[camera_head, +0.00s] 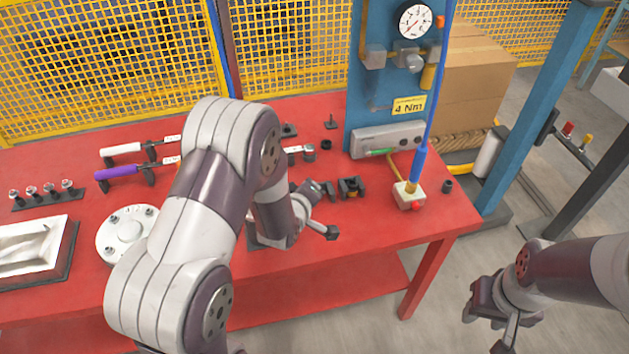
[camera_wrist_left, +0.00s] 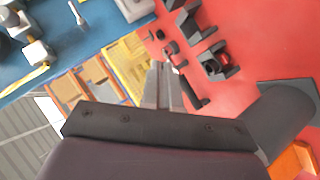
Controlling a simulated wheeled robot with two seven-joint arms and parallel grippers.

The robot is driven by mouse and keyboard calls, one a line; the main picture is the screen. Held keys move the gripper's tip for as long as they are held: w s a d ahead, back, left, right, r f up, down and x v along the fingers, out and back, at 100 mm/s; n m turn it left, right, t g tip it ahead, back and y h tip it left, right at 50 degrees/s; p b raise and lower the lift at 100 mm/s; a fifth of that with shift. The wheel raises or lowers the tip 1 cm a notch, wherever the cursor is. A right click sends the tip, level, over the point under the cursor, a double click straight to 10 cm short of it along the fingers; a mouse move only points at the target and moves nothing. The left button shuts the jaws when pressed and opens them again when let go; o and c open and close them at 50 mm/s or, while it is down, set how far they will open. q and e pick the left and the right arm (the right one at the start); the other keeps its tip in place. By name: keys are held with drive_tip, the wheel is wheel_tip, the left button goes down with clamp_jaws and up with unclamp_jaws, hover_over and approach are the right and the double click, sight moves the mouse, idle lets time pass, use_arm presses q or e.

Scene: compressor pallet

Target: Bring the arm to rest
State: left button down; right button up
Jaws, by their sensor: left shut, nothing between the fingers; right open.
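My left arm (camera_head: 215,185) reaches in over the red workbench (camera_head: 400,230). My right arm (camera_head: 570,272) is at the lower right, past the bench's right end. Its gripper (camera_head: 490,322) hangs over the grey floor, open and empty, apart from the bench.
Black holders (camera_head: 350,188) and a white box with a red button (camera_head: 408,195) stand near my left gripper. A blue panel with a gauge (camera_head: 415,21) rises behind. A round white flange (camera_head: 126,233) and purple-handled tool (camera_head: 117,171) lie left. Floor around my right gripper is clear.

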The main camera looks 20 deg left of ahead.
use_arm(q)
drive_tip(key=shift+s, duration=0.15)
drive_tip(key=s+f+m+g, duration=0.5)
drive_tip(key=s+m+g, duration=0.1)
drive_tip(key=s, duration=0.2)
drive_tip(key=s+d+r+m+g, duration=0.1)
drive_tip(key=s+r+m+g, duration=0.4)
drive_tip(key=s+r, duration=0.4)
drive_tip(key=s+m, duration=0.1)
drive_tip(key=s, duration=0.3)
drive_tip(key=shift+r, duration=0.35)
